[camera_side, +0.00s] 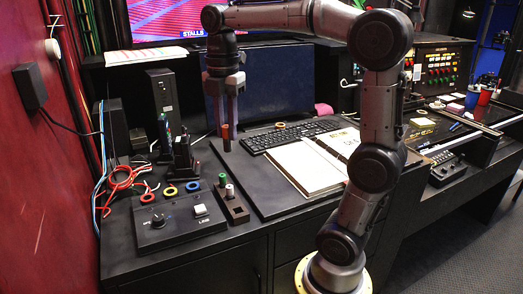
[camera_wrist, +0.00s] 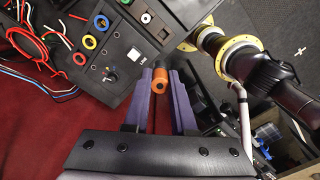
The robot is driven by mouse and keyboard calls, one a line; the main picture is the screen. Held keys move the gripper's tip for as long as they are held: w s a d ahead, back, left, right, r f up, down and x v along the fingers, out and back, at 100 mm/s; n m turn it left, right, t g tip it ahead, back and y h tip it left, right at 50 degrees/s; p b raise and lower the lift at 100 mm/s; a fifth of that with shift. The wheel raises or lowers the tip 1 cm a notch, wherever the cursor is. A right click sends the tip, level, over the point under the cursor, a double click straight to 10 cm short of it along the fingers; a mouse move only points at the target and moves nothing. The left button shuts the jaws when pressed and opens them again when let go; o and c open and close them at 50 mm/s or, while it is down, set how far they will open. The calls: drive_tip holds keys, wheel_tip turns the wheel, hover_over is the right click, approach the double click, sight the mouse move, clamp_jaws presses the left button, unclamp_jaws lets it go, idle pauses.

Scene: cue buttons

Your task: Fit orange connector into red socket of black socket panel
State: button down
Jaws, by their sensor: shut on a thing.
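My gripper (camera_side: 226,118) hangs upright above the desk. It is shut on the orange connector (camera_side: 227,136), whose lower end sticks out below the fingers. In the wrist view the orange connector (camera_wrist: 149,84) shows between the two purple fingers. The black socket panel (camera_side: 178,226) lies on the desk to the left of and below my gripper. Its red socket (camera_side: 147,198) is leftmost, beside a yellow socket (camera_side: 171,190) and a blue one (camera_side: 192,186). The red socket also shows in the wrist view (camera_wrist: 79,59). The connector is apart from the panel.
A dark holder (camera_side: 236,212) with a green-topped and a white-topped connector stands right of the panel. Loose coloured wires (camera_side: 122,182) lie left behind it. A keyboard (camera_side: 290,135) and an open binder (camera_side: 305,165) lie to the right. Black upright devices stand behind the panel.

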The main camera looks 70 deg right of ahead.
drive_tip(key=w+a+f, duration=0.1)
drive_tip(key=w+f, duration=0.2)
drive_tip(key=w, duration=0.8)
drive_tip(key=w+a+f, duration=0.1)
drive_tip(key=w+f, duration=0.3)
drive_tip(key=w, duration=0.7)
drive_tip(key=shift+n, duration=0.7)
drive_tip(key=shift+w+a+f, duration=0.35)
drive_tip(key=shift+f, duration=1.15)
drive_tip(key=shift+w+a+f, duration=0.35)
drive_tip(key=shift+f, duration=1.1)
drive_tip(key=shift+w+a+f, duration=0.35)
drive_tip(key=shift+f, duration=1.15)
drive_tip(key=shift+f, duration=1.65)
drive_tip(key=c, duration=0.5)
unclamp_jaws()
